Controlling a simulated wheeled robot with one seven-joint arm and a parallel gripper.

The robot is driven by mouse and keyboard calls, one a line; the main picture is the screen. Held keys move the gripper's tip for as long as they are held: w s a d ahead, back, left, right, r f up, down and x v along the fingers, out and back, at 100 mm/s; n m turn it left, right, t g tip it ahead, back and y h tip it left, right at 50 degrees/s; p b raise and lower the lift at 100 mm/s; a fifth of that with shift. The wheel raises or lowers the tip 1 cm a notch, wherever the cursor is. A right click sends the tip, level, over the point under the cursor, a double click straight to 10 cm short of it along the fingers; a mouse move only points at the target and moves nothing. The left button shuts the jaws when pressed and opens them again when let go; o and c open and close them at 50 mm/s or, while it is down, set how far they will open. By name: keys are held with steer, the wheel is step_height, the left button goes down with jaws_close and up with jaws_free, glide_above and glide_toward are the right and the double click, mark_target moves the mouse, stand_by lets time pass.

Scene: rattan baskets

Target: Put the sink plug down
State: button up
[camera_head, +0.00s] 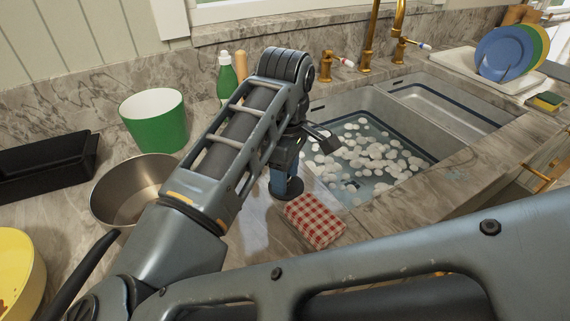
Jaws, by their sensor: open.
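The gripper is open. The arm and the fingers hide part of the plug, so I cannot tell whether the fingers still touch it. The sink (366,110) has water in its left basin, with several whitish round patches on it.
A red checked cloth (315,221) lies in front of the gripper. A metal bowl (112,190), a green pot (157,134) and a green bottle (227,80) stand to the left. Brass taps (369,40) rise behind the sink. Plates (500,55) stand at the right.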

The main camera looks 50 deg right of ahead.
step_height(320, 180, up, 12)
steer(key=b, duration=0.2)
steer(key=shift+r, duration=0.15)
stand_by(0.5)
